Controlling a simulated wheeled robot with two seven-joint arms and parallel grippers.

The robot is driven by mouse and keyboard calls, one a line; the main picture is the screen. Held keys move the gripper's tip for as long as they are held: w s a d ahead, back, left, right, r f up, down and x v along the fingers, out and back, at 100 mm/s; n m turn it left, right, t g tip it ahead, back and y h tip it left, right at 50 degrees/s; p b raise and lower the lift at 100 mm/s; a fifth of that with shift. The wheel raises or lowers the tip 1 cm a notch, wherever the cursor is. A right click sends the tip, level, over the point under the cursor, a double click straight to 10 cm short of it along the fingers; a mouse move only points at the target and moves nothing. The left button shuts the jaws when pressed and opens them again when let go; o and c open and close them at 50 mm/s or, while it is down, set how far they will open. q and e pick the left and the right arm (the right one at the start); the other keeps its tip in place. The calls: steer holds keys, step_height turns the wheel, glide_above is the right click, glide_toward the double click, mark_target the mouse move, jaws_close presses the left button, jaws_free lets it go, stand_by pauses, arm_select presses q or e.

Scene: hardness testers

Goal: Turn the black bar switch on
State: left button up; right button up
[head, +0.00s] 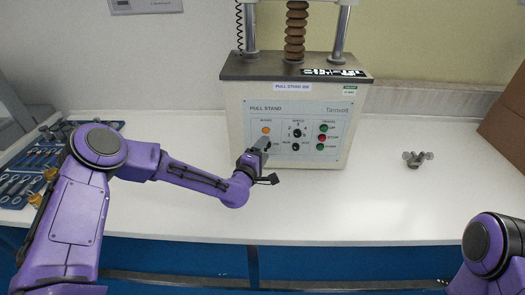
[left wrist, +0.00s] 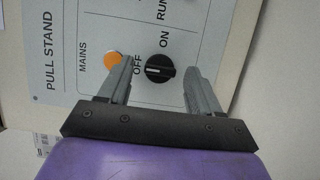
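The black bar switch (left wrist: 159,69) is a round black knob with a raised bar and a pale mark, beside the OFF and ON labels in the left wrist view. Its bar lies roughly crosswise in that view. In the head view it is hidden behind my left gripper (head: 262,146), which is at the lower left of the tester's front panel (head: 268,114). In the left wrist view the left gripper (left wrist: 163,77) is open, one finger on each side of the knob. Contact with the panel cannot be told. My right gripper is out of view.
An orange MAINS lamp (head: 266,130) sits above the switch. Other knobs (head: 297,133) and several push buttons (head: 323,128) are to the right. A tool tray (head: 18,185) is at left, a small metal part (head: 417,159) at right. The white bench (head: 385,205) is clear in front.

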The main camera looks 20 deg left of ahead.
arm_select(q)
steer(key=c, duration=1)
steer(key=m+g+y+p, duration=0.1)
steer(key=m+p, duration=0.1)
steer(key=m, duration=0.1)
steer(key=m+g+y+p, duration=0.1)
steer(key=m+g+p, duration=0.1)
steer(key=m+p, duration=0.1)
steer(key=r+m+g+y+p, duration=0.1)
steer(key=m+p, duration=0.2)
steer(key=m, duration=0.1)
steer(key=shift+d+m, duration=0.35)
steer(key=shift+m, duration=0.05)
steer(key=shift+d+f+m+g+y+p, duration=0.15)
steer(key=shift+m+g+y+p, duration=0.4)
steer(key=shift+m+y, duration=0.65)
steer(key=shift+m, duration=0.3)
